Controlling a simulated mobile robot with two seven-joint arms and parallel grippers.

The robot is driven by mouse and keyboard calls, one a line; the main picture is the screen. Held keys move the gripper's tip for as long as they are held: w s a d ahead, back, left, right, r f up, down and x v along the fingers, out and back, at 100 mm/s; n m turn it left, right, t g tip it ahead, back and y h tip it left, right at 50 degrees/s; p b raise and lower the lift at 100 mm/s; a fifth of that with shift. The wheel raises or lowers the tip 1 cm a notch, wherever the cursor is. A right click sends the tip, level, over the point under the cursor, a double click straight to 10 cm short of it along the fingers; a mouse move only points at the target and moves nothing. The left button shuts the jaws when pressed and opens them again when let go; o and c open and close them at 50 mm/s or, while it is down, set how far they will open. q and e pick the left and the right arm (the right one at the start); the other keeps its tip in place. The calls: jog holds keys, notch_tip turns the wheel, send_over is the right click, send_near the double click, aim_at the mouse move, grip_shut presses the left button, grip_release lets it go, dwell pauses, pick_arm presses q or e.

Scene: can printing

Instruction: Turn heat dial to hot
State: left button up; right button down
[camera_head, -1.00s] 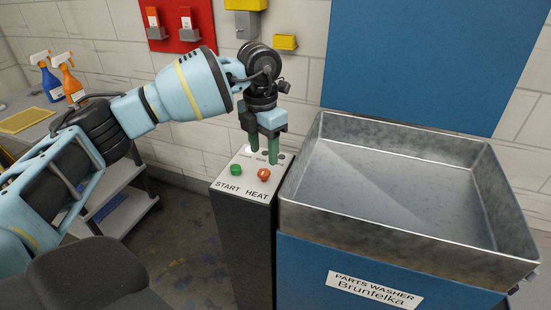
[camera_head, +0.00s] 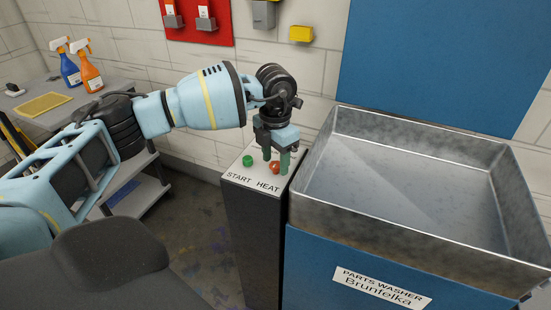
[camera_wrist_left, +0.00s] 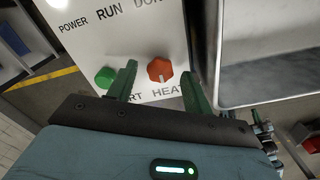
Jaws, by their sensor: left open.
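The heat dial is a red-orange knob (camera_head: 274,168) above the word HEAT on the white top of a dark pedestal (camera_head: 252,235). It also shows in the left wrist view (camera_wrist_left: 160,69), with a light pointer mark on its lower edge. My left gripper (camera_head: 276,163) points down over the panel. Its green fingers are open, one on each side of the dial. In the left wrist view the fingers (camera_wrist_left: 158,88) look apart from the knob. The green start button (camera_head: 248,160) is left of the dial. My right gripper is not in view.
The metal basin of the parts washer (camera_head: 410,233) stands close on the right of the pedestal. A white wall is behind. A shelf cart (camera_head: 150,190) with blue (camera_head: 69,70) and orange (camera_head: 90,76) spray bottles above it is at the left.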

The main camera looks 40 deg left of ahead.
pick_arm(q)
jog(key=shift+f, duration=0.15)
jog(key=shift+c, duration=0.4)
jog(key=c, duration=0.9)
